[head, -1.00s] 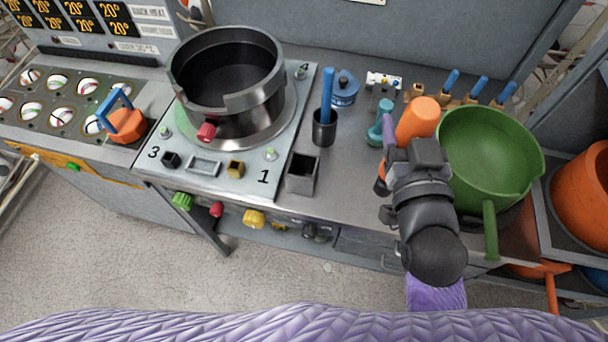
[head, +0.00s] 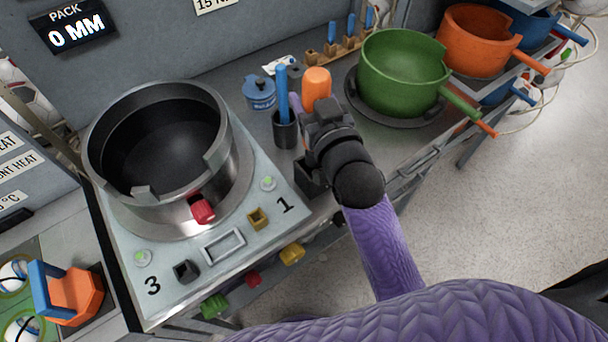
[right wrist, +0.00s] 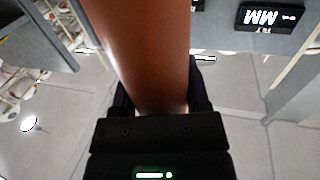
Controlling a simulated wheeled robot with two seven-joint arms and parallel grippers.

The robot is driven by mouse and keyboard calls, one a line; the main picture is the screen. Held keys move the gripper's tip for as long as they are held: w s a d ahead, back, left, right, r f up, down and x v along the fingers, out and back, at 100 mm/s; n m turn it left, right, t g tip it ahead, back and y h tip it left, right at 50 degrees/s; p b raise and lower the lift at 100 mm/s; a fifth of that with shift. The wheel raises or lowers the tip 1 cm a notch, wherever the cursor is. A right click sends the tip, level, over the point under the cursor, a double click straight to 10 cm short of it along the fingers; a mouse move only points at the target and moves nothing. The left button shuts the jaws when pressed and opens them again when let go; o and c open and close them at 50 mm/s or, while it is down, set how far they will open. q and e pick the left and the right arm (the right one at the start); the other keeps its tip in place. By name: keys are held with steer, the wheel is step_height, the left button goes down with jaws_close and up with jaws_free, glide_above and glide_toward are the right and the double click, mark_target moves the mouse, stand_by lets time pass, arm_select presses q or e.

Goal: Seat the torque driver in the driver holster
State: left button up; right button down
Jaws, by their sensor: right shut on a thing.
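The torque driver appears as a thick orange handle (head: 316,84) standing up above my right gripper (head: 312,104), which is shut on it. In the right wrist view the handle (right wrist: 142,50) rises between the fingers, brownish in shadow. Its lower end is hidden behind my gripper and wrist. A dark square open box (head: 308,182) at the bench's front edge, probably the driver holster, is mostly covered by my right wrist. The handle is above and behind this box in the head view. My left gripper is not in view.
A dark round cup (head: 285,135) with a blue rod stands just left of my gripper. The large steel press pot (head: 160,150) is at left. A green pan (head: 402,75) sits to the right.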

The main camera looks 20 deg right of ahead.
step_height(320, 180, down, 8)
steer(key=shift+d+f+b, duration=0.15)
steer(key=shift+b, duration=1.1)
steer(key=shift+f, duration=0.1)
steer(key=shift+c, duration=0.9)
jaws_free()
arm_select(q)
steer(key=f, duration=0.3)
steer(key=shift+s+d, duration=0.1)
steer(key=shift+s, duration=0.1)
arm_select(e)
steer(key=shift+o, duration=0.6)
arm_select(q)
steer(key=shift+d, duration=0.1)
